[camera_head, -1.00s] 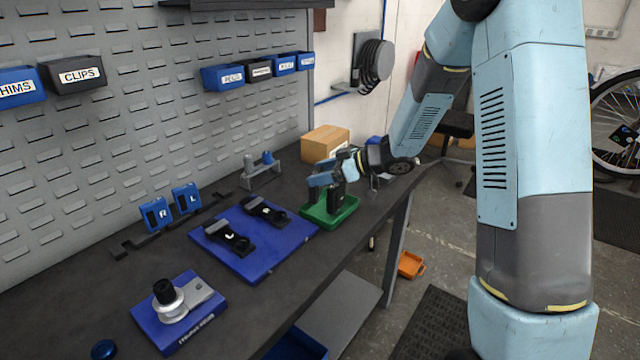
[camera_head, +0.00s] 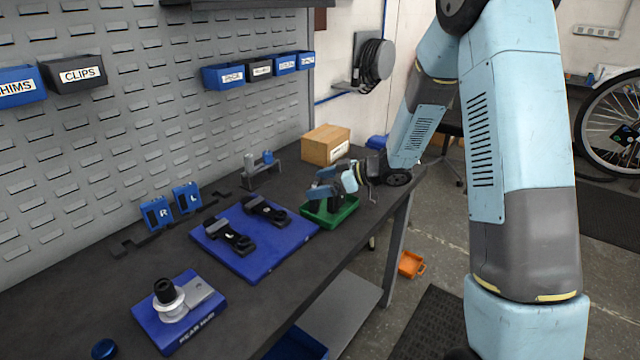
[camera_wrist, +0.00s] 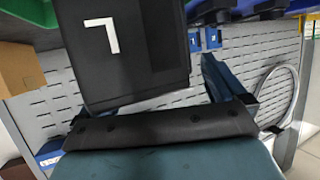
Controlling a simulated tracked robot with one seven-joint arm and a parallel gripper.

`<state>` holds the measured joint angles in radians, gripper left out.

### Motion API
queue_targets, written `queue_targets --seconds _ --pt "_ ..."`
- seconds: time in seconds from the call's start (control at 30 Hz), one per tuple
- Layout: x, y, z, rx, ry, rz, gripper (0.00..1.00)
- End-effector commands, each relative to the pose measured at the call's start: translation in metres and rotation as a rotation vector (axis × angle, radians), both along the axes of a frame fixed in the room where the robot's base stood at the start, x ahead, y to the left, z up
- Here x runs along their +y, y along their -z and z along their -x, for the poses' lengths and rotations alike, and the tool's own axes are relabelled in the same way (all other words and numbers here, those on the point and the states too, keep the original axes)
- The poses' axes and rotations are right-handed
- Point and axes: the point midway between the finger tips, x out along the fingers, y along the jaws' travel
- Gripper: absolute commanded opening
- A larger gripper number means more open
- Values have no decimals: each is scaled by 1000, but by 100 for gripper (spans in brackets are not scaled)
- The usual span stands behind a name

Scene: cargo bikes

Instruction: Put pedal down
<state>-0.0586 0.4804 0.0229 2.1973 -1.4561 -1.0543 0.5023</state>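A black pedal (camera_head: 337,204) stands at the green tray (camera_head: 353,206) on the bench, between the fingers of my gripper (camera_head: 334,187). In the wrist view the pedal (camera_wrist: 135,50) is a large black block with a white L, shown upside down. One finger lies at its right with a visible gap; the other is mostly hidden behind the block. I cannot tell whether the fingers press on it. Green tray edges show at the top of the wrist view. Whether the pedal's lower end rests on the tray floor is hidden.
A blue mat (camera_head: 252,256) with two black parts lies left of the tray. A cardboard box (camera_head: 325,145) and a small grey stand (camera_head: 262,170) are behind. Blue R and L blocks (camera_head: 172,207) stand near the pegboard. A blue fixture (camera_head: 180,310) is at the front.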

Motion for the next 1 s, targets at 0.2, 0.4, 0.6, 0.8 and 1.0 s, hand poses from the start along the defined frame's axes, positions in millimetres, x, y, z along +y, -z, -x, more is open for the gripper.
queue_targets --seconds 0.2,0.4,0.6,0.8,1.0 --pt "0 0 0 0 1 0 98" --pt "-12 -7 2 -1 3 0 98" --pt "-45 -22 11 -2 5 1 98" --pt "-78 -37 20 -2 4 -1 98" --pt "-100 -46 26 -1 3 -1 98"
